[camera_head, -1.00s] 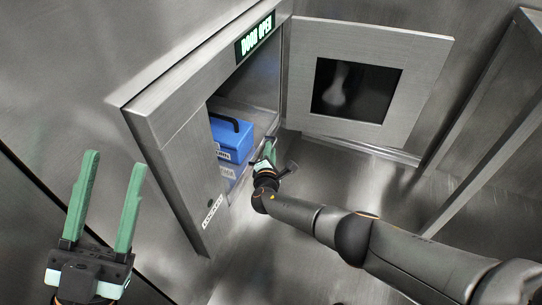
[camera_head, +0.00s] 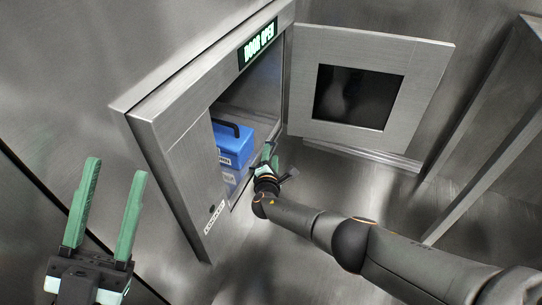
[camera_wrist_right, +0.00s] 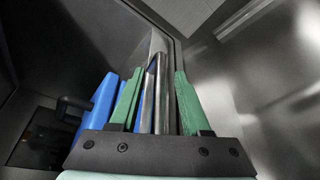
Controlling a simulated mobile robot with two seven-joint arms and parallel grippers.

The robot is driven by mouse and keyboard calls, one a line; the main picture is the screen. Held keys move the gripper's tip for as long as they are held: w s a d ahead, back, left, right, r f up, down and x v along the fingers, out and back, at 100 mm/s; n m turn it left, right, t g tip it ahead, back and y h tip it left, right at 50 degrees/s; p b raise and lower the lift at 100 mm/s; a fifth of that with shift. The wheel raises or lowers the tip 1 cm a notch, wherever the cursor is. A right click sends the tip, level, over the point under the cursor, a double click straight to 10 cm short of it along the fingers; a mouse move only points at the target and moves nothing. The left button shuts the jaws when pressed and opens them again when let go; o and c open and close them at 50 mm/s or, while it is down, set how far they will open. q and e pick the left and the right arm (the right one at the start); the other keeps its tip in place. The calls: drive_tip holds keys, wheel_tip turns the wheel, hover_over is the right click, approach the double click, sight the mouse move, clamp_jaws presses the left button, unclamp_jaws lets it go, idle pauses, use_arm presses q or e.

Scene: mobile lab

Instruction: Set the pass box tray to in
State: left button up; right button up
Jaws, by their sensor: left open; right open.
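The pass box (camera_head: 170,135) is set in the steel wall, with its door (camera_head: 425,75) swung open to the right. A blue box (camera_head: 235,146) with a black handle sits inside on the tray, which is mostly hidden by the box and the frame. My right gripper (camera_head: 270,152) is at the opening, in front of the blue box. In the right wrist view its green fingers are open, one on each side of a metal bar (camera_wrist_right: 163,95) that looks like the tray's front edge or handle. Contact cannot be told. My left gripper (camera_head: 115,175) is open and empty, outside at lower left.
A lit sign (camera_head: 258,42) above the opening reads "DOOR OPEN". A small label (camera_head: 215,217) is on the frame's lower front. The open door stands right of my right gripper. A steel frame (camera_head: 490,130) is at far right.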

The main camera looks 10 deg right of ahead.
drive_tip(key=shift+s+a+r, duration=0.1)
drive_tip(key=shift+s, duration=0.05)
use_arm(q)
drive_tip(key=shift+t, duration=0.3)
drive_tip(key=r+p, duration=0.2)
drive_tip(key=r, duration=0.1)
drive_tip(key=r+p, duration=0.3)
drive_tip(key=a+r+p, duration=0.1)
drive_tip(key=r+p, duration=0.2)
drive_tip(key=shift+s+a+r, duration=0.1)
drive_tip(key=shift+s+r, duration=0.1)
drive_tip(key=shift+r, duration=0.1)
use_arm(e)
drive_tip(key=v, duration=1.2)
use_arm(q)
drive_tip(key=shift+c, duration=0.2)
use_arm(e)
drive_tip(key=shift+s, duration=0.1)
